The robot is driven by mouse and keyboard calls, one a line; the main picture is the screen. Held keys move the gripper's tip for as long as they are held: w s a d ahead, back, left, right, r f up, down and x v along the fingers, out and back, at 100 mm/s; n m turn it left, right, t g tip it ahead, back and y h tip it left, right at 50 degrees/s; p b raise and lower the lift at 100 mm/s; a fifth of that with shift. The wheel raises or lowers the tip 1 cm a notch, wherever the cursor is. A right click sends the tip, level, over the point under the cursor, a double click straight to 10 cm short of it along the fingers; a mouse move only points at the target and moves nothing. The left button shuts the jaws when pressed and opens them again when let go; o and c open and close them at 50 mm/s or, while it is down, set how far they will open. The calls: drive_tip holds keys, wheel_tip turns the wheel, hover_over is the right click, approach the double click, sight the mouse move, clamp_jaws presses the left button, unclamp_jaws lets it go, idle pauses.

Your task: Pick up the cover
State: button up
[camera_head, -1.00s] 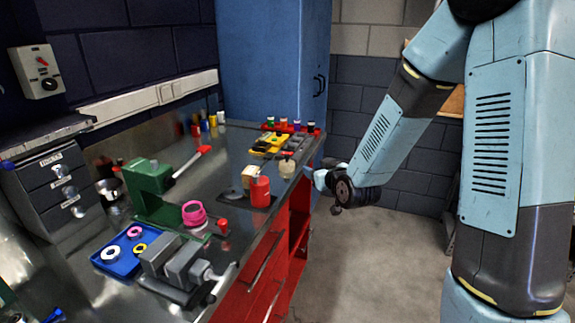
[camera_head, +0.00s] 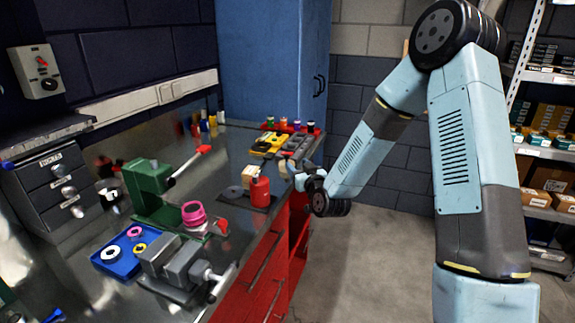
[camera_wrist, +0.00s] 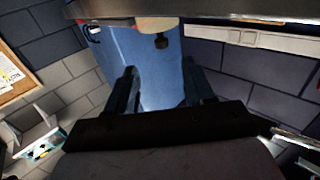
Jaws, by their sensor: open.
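No part is clearly marked as the cover. A small cream piece with a dark knob (camera_head: 284,170) stands near the bench's right edge and fits best. It is partly hidden by my gripper in the head view. In the wrist view, which looks upside down, the dark knob (camera_wrist: 161,41) hangs at the top centre, beyond and between my fingertips. My gripper (camera_head: 300,181) is right beside the cream piece at the bench edge. In the wrist view my gripper (camera_wrist: 160,82) is open, with nothing between its fingers.
A red can (camera_head: 260,192) stands left of my gripper. A yellow tray (camera_head: 268,144) lies behind. A green press (camera_head: 150,190), a grey vise (camera_head: 178,265) and a blue tray (camera_head: 118,262) fill the near bench. A blue cabinet (camera_head: 270,60) stands behind. The floor right of the bench is clear.

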sight(288, 157)
drive_tip(key=shift+a+x, duration=0.2)
drive_tip(key=shift+x, duration=3.2)
drive_tip(key=shift+s+f, duration=0.1)
drive_tip(key=shift+f, duration=0.05)
drive_tip(key=shift+c, duration=0.4)
clamp_jaws()
